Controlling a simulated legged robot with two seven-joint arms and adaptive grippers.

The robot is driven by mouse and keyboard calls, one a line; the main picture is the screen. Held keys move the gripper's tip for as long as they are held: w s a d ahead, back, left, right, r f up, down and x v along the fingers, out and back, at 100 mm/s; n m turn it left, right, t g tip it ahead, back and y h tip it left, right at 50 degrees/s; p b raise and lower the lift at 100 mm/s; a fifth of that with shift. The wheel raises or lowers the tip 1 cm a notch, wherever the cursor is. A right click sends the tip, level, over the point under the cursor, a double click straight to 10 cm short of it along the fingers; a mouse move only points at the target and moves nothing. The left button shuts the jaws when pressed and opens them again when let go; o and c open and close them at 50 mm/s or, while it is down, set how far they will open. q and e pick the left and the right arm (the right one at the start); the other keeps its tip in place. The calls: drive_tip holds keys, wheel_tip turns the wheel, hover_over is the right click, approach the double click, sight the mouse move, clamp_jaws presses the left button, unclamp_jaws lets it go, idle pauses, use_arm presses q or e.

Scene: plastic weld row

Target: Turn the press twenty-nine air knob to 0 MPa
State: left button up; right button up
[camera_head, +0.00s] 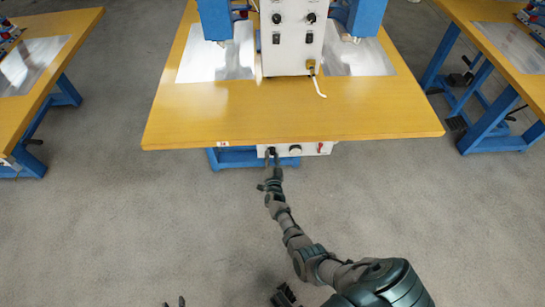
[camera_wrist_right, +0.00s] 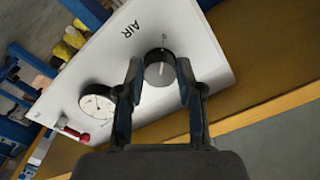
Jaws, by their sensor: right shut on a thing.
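The air knob (camera_wrist_right: 160,75) is a round dark grey knob with a pale line, on a white panel (camera_wrist_right: 205,55) marked AIR. A round white gauge (camera_wrist_right: 98,106) with a dark needle sits beside it; its reading is too small to tell. In the head view the panel (camera_head: 309,150) hangs under the front edge of the press table. My right gripper (camera_head: 271,154) reaches up to its left end; in the wrist view its fingers (camera_wrist_right: 160,80) are shut on the knob's two sides.
The yellow table (camera_head: 200,115) carries a white control box (camera_head: 290,45) with blue press parts on both sides. A red switch (camera_head: 320,147) is at the panel's right end. Other tables stand at left (camera_head: 75,30) and right (camera_head: 475,20).

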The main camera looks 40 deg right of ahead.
drive_tip(key=shift+s+a+f+n, duration=0.2)
drive_tip(key=shift+f+n, duration=0.1)
drive_tip(key=shift+f, duration=0.15)
drive_tip(key=o, duration=1.2)
drive_tip(key=shift+w, duration=0.1)
drive_tip(key=shift+c, duration=0.2)
drive_tip(key=shift+d+r, duration=0.1)
drive_tip(key=shift+r, duration=0.15)
drive_tip(key=v, duration=1.2)
drive_tip(key=shift+w+f, duration=0.1)
